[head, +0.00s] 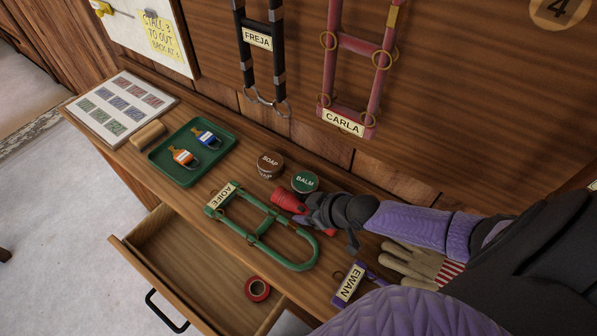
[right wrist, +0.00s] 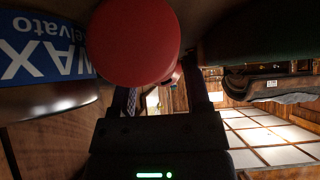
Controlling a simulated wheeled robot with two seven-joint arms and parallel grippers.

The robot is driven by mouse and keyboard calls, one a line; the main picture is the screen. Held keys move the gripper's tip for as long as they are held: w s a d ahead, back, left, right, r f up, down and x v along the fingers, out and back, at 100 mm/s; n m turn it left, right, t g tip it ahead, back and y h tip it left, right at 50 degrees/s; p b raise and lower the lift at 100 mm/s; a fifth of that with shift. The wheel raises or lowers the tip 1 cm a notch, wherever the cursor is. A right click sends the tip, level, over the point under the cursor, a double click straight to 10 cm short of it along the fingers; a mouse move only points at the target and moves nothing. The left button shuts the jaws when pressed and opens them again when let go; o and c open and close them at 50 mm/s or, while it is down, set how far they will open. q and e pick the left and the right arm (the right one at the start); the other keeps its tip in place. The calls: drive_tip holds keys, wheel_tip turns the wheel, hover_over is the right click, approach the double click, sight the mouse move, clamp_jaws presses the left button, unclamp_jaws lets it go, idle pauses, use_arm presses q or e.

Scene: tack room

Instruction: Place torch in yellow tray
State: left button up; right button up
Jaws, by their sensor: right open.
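A red torch (head: 287,201) lies on the wooden shelf, right of the green halter and just in front of the balm tin. My right gripper (head: 312,212) is at the torch, its open fingers around or beside its body; the arm hides part of it. In the right wrist view the torch's round red end (right wrist: 133,42) fills the upper middle, close to the fingers (right wrist: 165,98). Whether the fingers touch it I cannot tell. My left gripper is not in view.
Soap (head: 270,164) and balm (head: 305,182) tins stand behind the torch. The green halter (head: 265,238) lies left of it. An open drawer (head: 185,250) holds a red tape roll (head: 257,289). A glove (head: 412,264) and purple halter (head: 350,284) lie right.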

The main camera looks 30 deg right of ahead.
drive_tip(key=shift+w+a+f, duration=0.1)
drive_tip(key=shift+w+f, duration=0.2)
drive_tip(key=shift+f, duration=0.15)
drive_tip(key=shift+r, duration=0.2)
clamp_jaws()
